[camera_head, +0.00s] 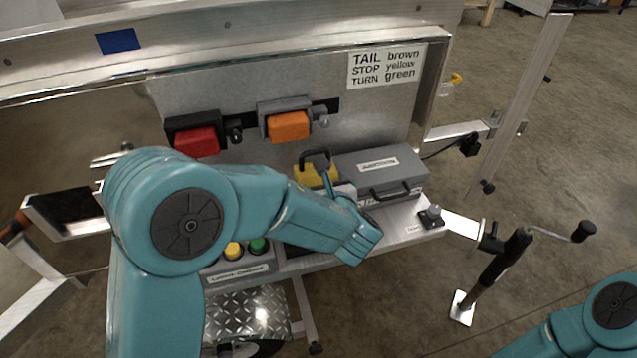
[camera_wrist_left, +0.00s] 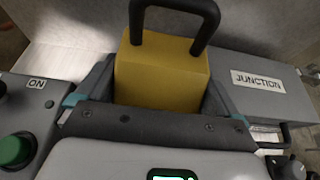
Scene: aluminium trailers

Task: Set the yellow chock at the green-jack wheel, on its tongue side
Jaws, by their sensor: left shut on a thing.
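The yellow chock (camera_head: 308,174) with its black loop handle is at the back of the trailer's work shelf, left of the grey junction box. In the left wrist view the chock (camera_wrist_left: 160,78) sits between the two jaws, handle pointing away. My left gripper (camera_head: 325,184) is shut on it. I cannot tell whether it rests on the shelf or is lifted. A wheel (camera_head: 252,348) shows partly under the diamond-plate fender at the bottom; I cannot tell which jack it belongs to. My right arm shows at the lower right, its gripper out of view.
The grey junction box (camera_head: 385,172) stands close beside the chock. A button box with a green button (camera_wrist_left: 12,150) is on the other side. Red (camera_head: 196,140) and orange (camera_head: 288,126) lamps are above. A crank-handled jack (camera_head: 500,262) stands right, with open floor around it.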

